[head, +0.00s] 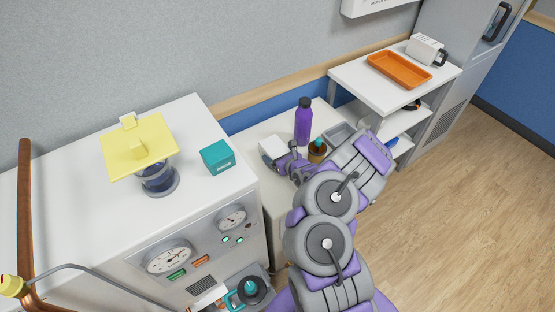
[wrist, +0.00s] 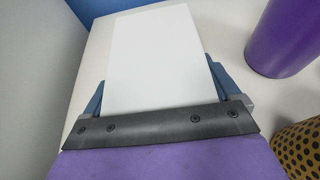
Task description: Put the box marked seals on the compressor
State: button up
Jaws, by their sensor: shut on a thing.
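My gripper (head: 284,160) is shut on a white box (head: 270,149) at the low white table behind the machine. In the wrist view the box (wrist: 152,55) sits between the two blue fingers (wrist: 165,88), and its visible face is plain white. I cannot read any marking on it, nor tell whether it touches the table. The compressor (head: 140,245) appears to be the white cabinet with gauges at the left. On its top stand a teal box (head: 217,157) with small unreadable lettering and a glass vessel (head: 159,180) under a yellow plate (head: 139,149).
On the low table (head: 254,124), a purple bottle (head: 303,122), a patterned brown pot (head: 317,153) and a grey tray (head: 338,135) stand near my gripper. A copper pipe (head: 25,200) rises at the far left. The compressor top is bare around the teal box.

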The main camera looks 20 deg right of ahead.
jog(key=shift+a+f, duration=0.6)
jog(key=shift+a, duration=0.25)
jog(key=shift+a+r, duration=0.15)
jog(key=shift+a, duration=0.15)
jog(key=shift+d, duration=0.1)
jog(key=o, duration=0.8)
jog(key=shift+d+f, duration=0.25)
jog(key=shift+d, duration=0.1)
jog(key=shift+c, duration=0.2)
jog(key=shift+o, duration=0.7)
jog(key=shift+d, duration=0.45)
jog(key=shift+s+a+r, duration=0.1)
jog(key=shift+a+r, duration=0.15)
jog(key=shift+a, duration=0.15)
jog(key=p+v, duration=0.4)
jog(key=v, duration=0.6)
jog(key=shift+s+d+p, duration=0.1)
jog(key=shift+s+p, duration=0.05)
jog(key=shift+p, duration=0.2)
jog(key=shift+s+r, duration=0.25)
jog(key=shift+s, duration=0.4)
